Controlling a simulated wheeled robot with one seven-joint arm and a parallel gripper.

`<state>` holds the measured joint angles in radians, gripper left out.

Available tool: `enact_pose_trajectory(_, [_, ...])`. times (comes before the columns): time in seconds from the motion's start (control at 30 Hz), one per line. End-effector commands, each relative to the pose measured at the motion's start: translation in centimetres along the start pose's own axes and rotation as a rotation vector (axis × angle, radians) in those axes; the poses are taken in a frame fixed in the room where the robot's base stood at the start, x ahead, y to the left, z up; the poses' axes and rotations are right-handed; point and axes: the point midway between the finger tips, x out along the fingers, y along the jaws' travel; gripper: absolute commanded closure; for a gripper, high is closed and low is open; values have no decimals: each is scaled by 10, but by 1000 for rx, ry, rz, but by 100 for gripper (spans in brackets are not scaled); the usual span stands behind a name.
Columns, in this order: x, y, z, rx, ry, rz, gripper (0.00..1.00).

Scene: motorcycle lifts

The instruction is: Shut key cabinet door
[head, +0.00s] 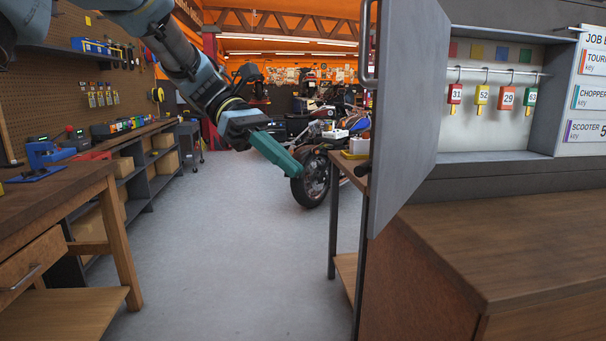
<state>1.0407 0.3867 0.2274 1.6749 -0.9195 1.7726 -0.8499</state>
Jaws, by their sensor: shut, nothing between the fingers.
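The key cabinet (554,97) is at the upper right in the head view, with several numbered key tags hanging on a rail inside. Its grey door (412,100) stands wide open, swung out toward me on the cabinet's left side. A metal bar handle (369,45) is on the door's left-facing side, near its outer edge. My gripper (294,168) is shut and empty, in the middle of the view, left of the door and apart from it. The fingertips point right and slightly down.
A wooden counter (500,235) runs below the cabinet. A job board (588,90) is right of it. A narrow table (345,172) and a motorcycle (312,180) stand behind the door's left side. A workbench (60,205) is at left. The grey floor between is clear.

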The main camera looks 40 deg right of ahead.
Motion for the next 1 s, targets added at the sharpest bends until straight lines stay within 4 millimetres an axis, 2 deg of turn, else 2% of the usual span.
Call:
enact_pose_trajectory(0.3, [66,-1,2,-1,0,-5,100])
enact_pose_trajectory(0.4, [84,-1,3,1,2,-4,100])
enact_pose_trajectory(0.5, [96,-1,12,1,2,-2,100])
enact_pose_trajectory(0.7, [112,-1,19,1,2,0,100])
enact_pose_trajectory(1.0, [114,-1,19,1,2,1,100])
